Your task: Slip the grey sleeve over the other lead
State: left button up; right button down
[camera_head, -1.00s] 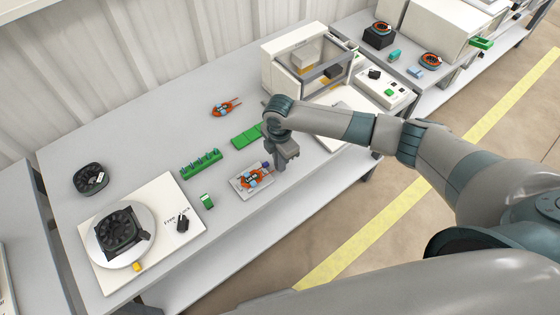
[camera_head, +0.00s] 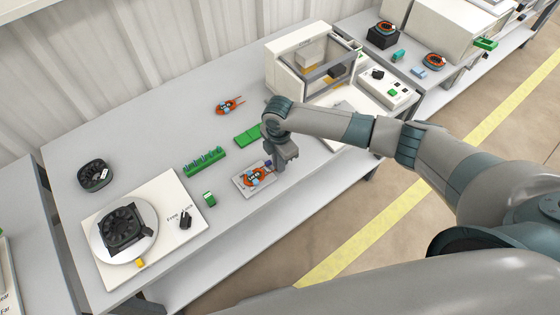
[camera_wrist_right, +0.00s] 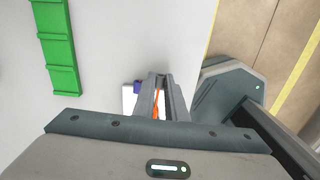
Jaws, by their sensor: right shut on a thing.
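An orange coil with blue bands (camera_head: 257,177) lies on a small pale plate (camera_head: 240,183) near the bench's front edge. A small purple-blue piece (camera_head: 268,163) sits at its right end; it also shows in the wrist view (camera_wrist_right: 137,87). My right gripper (camera_head: 279,169) is low over the bench, just right of the coil. In the wrist view its fingers (camera_wrist_right: 159,82) are close together, with a thin orange lead (camera_wrist_right: 157,104) visible between them. The grey sleeve cannot be made out apart from the grey fingers, which hide what they grip. My left gripper is out of view.
A green block row (camera_head: 204,160), green pad (camera_head: 247,134) and small green box (camera_head: 209,198) lie left of my gripper. Another orange coil (camera_head: 228,106) is farther back. A white machine (camera_head: 285,70) stands behind; a fan (camera_head: 121,228) lies on the left fixture.

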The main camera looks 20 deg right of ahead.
jog(key=shift+s+a+p, duration=0.3)
jog(key=shift+a+p, duration=0.1)
jog(key=shift+a, duration=0.5)
dwell(0.8)
jog(key=c, duration=1.7)
grip_release()
jog(key=shift+r+p, duration=2.5)
jog(key=shift+r, duration=0.1)
